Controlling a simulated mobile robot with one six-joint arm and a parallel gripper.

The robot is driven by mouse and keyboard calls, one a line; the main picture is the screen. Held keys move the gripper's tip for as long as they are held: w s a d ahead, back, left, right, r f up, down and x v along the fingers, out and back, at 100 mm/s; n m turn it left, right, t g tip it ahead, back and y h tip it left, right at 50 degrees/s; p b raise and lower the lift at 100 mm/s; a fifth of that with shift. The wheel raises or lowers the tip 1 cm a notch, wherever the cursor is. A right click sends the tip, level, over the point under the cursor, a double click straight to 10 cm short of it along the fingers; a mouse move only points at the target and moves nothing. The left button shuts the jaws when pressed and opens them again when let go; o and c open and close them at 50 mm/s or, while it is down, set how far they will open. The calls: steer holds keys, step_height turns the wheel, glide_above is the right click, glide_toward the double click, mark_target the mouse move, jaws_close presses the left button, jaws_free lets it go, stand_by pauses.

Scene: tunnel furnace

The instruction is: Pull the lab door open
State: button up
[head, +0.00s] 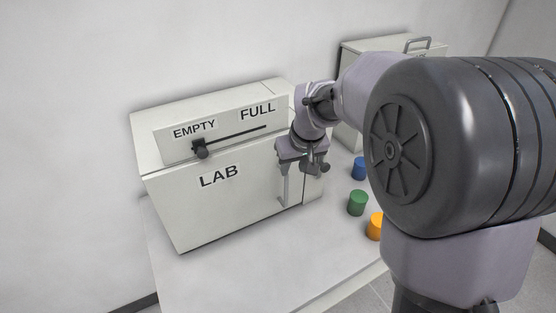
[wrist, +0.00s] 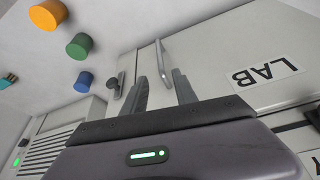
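The lab door (head: 225,205) is the white front panel marked LAB on a box-shaped unit, and it looks closed. Its upright grey bar handle (head: 284,188) is near the door's right edge, and it also shows in the wrist view (wrist: 162,58). My gripper (head: 302,168) is in front of the door's right part, close to the handle's upper end. In the wrist view my gripper (wrist: 160,78) is open, with its two fingers apart and the handle ahead between and near the right finger. I cannot tell whether they touch.
A slider knob (head: 201,148) sits at the EMPTY end of its slot above the door. Blue (head: 360,168), green (head: 357,203) and orange (head: 375,226) cylinders stand on the table right of the unit. Another white box (head: 385,46) with a top handle stands behind.

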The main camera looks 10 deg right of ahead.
mark_target(287, 184)
steer(key=b+x, duration=0.2)
steer(key=x, duration=1.1)
steer(key=shift+w+a+f, duration=0.1)
steer(key=shift+a+f, duration=0.05)
steer(key=shift+f, duration=0.2)
steer(key=shift+c, duration=0.4)
jaws_close()
